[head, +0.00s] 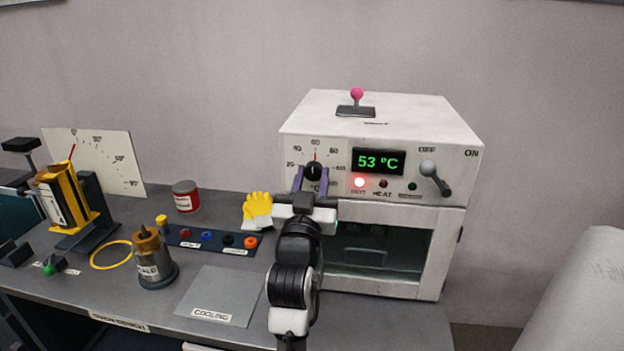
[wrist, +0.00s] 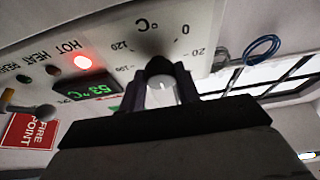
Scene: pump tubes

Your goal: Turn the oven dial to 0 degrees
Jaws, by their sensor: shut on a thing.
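The white oven (head: 290,122) stands on the bench. Its black dial (head: 314,169) is on the left of the front panel, with a red pointer line pointing up at about 60 on the scale. My gripper (head: 312,180) is at the dial, its two purple fingers on either side of the knob. In the wrist view the dial (wrist: 160,70) sits between the fingers, which are shut on it. The fingers and wrist hide part of the lower scale in the head view.
The green display (head: 378,161) reads 53 °C, and a red lamp (head: 359,182) is lit below it. A switch lever (head: 434,177) is at the panel's right. Yellow gloves (head: 257,209), a red can (head: 186,196) and a metal cylinder (head: 154,262) are on the bench to the left.

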